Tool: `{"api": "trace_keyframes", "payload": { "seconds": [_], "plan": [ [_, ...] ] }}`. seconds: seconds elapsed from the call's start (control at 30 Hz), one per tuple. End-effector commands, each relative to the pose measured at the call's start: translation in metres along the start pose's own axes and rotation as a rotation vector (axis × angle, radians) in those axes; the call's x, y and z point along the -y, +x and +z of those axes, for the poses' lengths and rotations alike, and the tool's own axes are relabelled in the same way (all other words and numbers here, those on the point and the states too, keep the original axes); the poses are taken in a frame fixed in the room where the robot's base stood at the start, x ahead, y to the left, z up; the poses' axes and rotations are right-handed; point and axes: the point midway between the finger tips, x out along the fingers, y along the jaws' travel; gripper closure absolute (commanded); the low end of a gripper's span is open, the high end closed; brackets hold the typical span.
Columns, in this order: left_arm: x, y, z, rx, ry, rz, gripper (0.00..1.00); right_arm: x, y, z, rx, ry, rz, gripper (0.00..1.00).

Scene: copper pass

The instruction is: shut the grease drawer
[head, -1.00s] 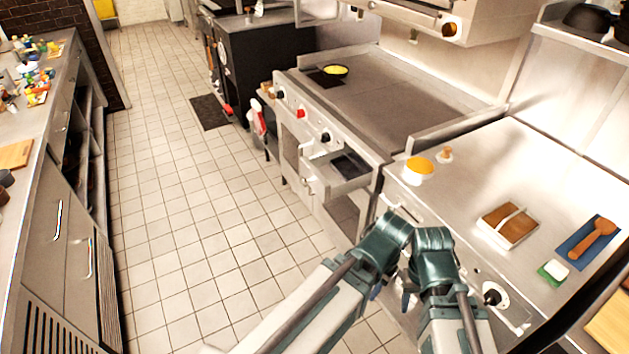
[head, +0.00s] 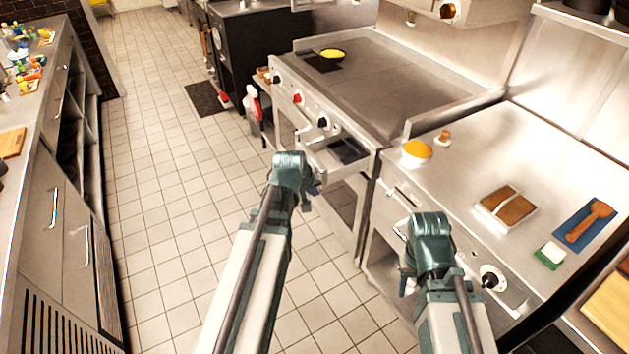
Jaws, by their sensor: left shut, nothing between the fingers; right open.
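The grease drawer (head: 340,159) is a metal tray with a dark inside, pulled out from the front of the griddle range (head: 362,122). My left gripper (head: 306,200) is shut and empty, just left of and in front of the drawer's front end. The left wrist hides most of its fingers, and I cannot tell whether they touch the drawer. My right gripper (head: 407,281) is open and empty, low in front of the steel counter, well apart from the drawer. Its fingers are mostly hidden by its wrist.
The tiled floor (head: 185,200) to the left is clear.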

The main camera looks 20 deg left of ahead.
Motion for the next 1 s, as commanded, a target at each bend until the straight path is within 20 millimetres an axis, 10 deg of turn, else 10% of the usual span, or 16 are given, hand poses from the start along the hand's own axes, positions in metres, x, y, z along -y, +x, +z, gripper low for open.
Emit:
{"api": "trace_keyframes", "payload": {
  "seconds": [0.2, 0.47, 1.0],
  "plan": [
    [0.037, -0.004, -0.050, -0.114, -0.165, 0.031, 1.00, 0.000, 0.002, 0.000, 0.000, 0.000, 0.000, 0.50],
    [0.042, -0.002, -0.056, -0.130, -0.186, 0.037, 1.00, 0.000, 0.004, 0.000, 0.000, 0.000, 0.000, 0.50],
    [0.041, 0.082, -0.065, -0.128, -0.182, 0.035, 1.00, 0.007, 0.073, -0.004, 0.000, 0.000, 0.000, 0.50]
  ]
}}
